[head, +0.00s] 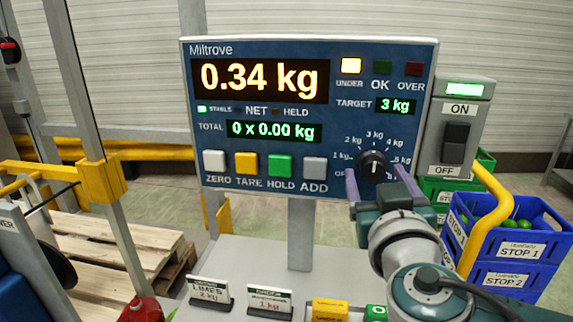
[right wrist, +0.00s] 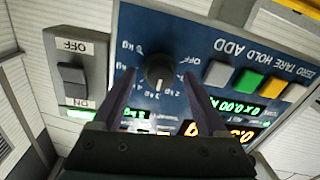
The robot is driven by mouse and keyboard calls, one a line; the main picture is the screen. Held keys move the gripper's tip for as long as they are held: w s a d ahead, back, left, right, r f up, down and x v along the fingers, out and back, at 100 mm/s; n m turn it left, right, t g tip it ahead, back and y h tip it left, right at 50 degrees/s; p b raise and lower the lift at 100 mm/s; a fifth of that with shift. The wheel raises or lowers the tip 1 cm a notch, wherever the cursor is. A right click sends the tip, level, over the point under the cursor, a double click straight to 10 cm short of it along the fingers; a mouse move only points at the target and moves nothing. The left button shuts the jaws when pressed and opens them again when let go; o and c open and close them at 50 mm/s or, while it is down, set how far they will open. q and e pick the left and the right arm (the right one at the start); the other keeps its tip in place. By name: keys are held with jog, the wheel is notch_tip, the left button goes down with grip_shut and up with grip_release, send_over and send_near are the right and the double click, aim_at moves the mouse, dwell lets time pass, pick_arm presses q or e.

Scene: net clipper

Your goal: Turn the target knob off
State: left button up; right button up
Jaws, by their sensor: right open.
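The target knob (head: 373,163) is a round black dial at the lower right of the blue Miltrove scale panel (head: 262,188). Its pale mark points up, towards 3 kg, and the target display (head: 396,105) reads 3 kg. OFF is at the dial's lower left, partly hidden by a finger. My right gripper (head: 377,178) is open, with its purple fingers on either side of the knob. The right wrist view, turned upside down, shows the knob (right wrist: 158,72) between the two spread fingertips. I cannot tell whether they touch it. My left gripper is not in view.
A grey ON/OFF switch box (head: 457,128) with a lit green lamp stands right of the panel. Several panel buttons, including the green HOLD button (head: 280,167), lie left of the dial. Blue crates (head: 512,248) stand at the right. Small label signs (head: 270,303) stand on the counter below.

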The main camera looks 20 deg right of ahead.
jog(key=shift+w+d, duration=0.1)
jog(key=shift+w, duration=0.1)
grip_shut()
dwell(0.6)
